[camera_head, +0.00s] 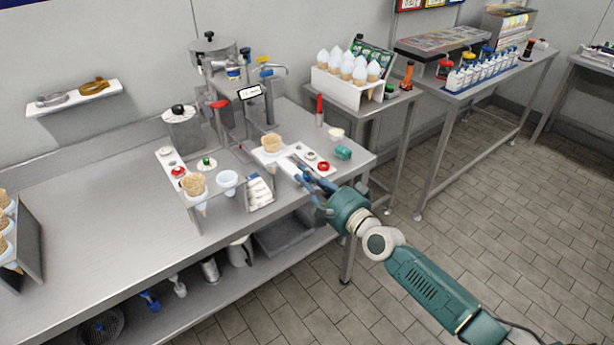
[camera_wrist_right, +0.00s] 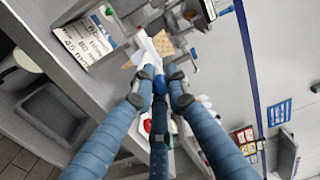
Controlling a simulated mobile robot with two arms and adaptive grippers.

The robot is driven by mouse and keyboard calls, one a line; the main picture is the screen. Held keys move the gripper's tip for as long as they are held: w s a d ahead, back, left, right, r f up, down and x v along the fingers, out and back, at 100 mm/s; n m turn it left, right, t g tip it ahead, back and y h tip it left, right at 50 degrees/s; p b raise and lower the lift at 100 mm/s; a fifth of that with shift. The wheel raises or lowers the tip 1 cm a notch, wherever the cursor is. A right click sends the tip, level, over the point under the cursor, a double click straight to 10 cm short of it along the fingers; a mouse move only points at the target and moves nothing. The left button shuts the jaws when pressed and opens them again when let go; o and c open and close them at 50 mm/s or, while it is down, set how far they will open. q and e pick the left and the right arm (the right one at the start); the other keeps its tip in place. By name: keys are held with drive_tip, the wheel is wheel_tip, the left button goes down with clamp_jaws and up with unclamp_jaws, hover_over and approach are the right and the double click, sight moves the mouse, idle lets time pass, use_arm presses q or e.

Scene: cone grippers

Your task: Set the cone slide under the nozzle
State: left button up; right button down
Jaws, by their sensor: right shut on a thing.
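The cone slide (camera_head: 281,156) is a pale plate on the steel counter, with a waffle cone (camera_head: 272,142) at its far end. The cone stands near the foot of the filling machine (camera_head: 234,120), close to its upright metal tube (camera_head: 269,108). I cannot tell whether it is exactly below the nozzle. My right gripper (camera_head: 301,174) is shut on the near end of the slide. In the right wrist view the blue fingers (camera_wrist_right: 160,80) close around the slide's white end (camera_wrist_right: 150,48), with the tan cone (camera_wrist_right: 165,45) beyond. My left gripper is not in view.
A waffle cone in a white holder (camera_head: 194,184), an empty white cup (camera_head: 228,180) and a printed card (camera_head: 260,192) stand left of the slide. The counter's left middle is clear.

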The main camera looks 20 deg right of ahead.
sight(291, 169)
drive_tip(key=b+x, duration=0.3)
drive_tip(key=x, duration=0.5)
drive_tip(key=shift+w+a+f, duration=0.1)
drive_tip(key=shift+w, duration=0.1)
drive_tip(key=shift+s, duration=0.1)
drive_tip(key=c, duration=1.7)
unclamp_jaws()
drive_tip(key=shift+c, duration=0.2)
drive_tip(key=shift+s+d, duration=0.2)
drive_tip(key=shift+s, duration=0.4)
drive_tip(key=v, duration=1.1)
